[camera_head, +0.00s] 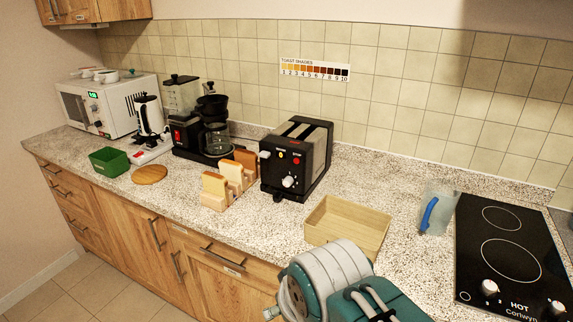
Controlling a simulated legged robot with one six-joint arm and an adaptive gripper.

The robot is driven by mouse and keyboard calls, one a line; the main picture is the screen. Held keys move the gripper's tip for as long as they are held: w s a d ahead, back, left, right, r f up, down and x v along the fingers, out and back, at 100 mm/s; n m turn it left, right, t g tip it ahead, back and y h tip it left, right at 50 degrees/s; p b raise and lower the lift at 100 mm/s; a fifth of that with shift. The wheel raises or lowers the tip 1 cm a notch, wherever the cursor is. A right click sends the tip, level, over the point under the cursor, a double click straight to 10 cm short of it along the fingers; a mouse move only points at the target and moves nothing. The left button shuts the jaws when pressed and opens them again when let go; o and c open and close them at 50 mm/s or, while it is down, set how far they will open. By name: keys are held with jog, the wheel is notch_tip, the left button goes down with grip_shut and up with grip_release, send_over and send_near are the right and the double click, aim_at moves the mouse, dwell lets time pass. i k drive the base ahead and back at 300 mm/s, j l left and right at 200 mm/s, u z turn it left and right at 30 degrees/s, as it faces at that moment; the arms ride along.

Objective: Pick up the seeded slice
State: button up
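Three bread slices stand upright in a wooden rack (217,203) on the counter, left of the toaster. The front slice (213,184) is yellowish, the middle slice (232,171) is pale, and the back slice (246,159) is browner. Seeds are too small to make out, so I cannot tell which slice is the seeded one. My folded grey and teal arm shows at the bottom, well in front and to the right of the rack. My gripper's fingers are not visible.
A black toaster (297,158) stands right of the rack. A shallow wooden tray (347,226) lies nearer my arm. A clear jug with a blue handle (428,215) and a black hob (506,252) are at right. A coffee maker (212,130), round board (149,174) and green tub (109,162) are left.

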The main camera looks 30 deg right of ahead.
aim_at(212, 183)
jog(key=i+j+z, duration=0.1)
jog(key=z, duration=0.35)
jog(key=i+j+z, duration=0.15)
jog(key=z, duration=0.25)
jog(key=j+z, duration=0.25)
jog(key=z, duration=0.2)
jog(key=i+j+z, duration=0.1)
jog(key=j, duration=0.5)
jog(key=i+j+z, duration=0.15)
jog(key=j, duration=0.45)
jog(key=i+j+z, duration=0.1)
jog(key=j, duration=0.55)
jog(key=i+j+z, duration=0.1)
jog(key=j, duration=0.5)
